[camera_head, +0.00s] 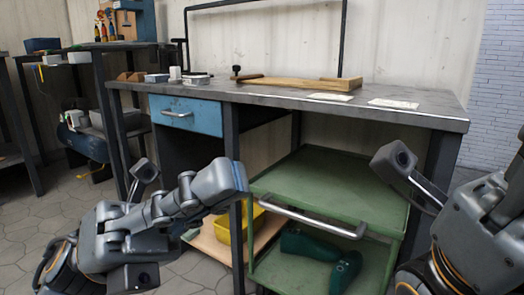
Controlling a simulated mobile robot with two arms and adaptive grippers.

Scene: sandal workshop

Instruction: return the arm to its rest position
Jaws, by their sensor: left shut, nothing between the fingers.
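My left gripper (230,180) reaches in from the lower left, in front of the workbench and its blue drawer. Its fingers are shut with nothing between them, and they point to the right and slightly up. It appears in front of the bench's leg and the left edge of the green cart, and I cannot tell how close it is to them. Of my right arm (478,215), only the wrist part shows at the lower right edge. The fingers of that hand are outside the picture.
The workbench (435,107) carries a wooden tool (300,83) and small boxes. A green cart (335,188) with a metal handle stands beneath, dark green shoe-like forms (318,262) on its lower shelf. A yellow bin (238,225) sits beside it. Floor shows at left.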

